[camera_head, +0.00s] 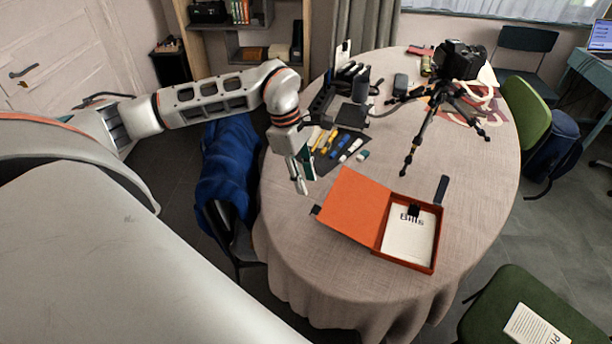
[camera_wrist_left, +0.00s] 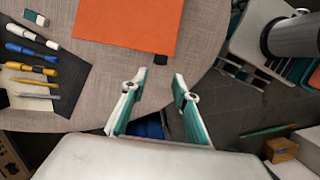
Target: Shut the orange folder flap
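The orange folder flap (camera_head: 352,208) lies open to the left of its box (camera_head: 436,237), flat or nearly so on the round table. The box holds a white sheet marked "Bills" (camera_head: 408,240) with a black clip. My left gripper (camera_head: 304,190) hangs beside the flap's left edge, apart from it. In the left wrist view my left gripper (camera_wrist_left: 159,77) has its fingers spread with nothing between them. The flap (camera_wrist_left: 127,22) shows ahead of the fingers there, with a small black tab (camera_wrist_left: 161,60) at its edge just beyond the fingertips. My right gripper is not in view.
A dark mat (camera_head: 341,150) with pens and markers lies behind the gripper. A tripod with a camera (camera_head: 455,62) stands behind the box. A dark slim object (camera_head: 441,189) lies behind the box's right corner. The cloth in front of the box is bare to the table edge (camera_head: 330,285).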

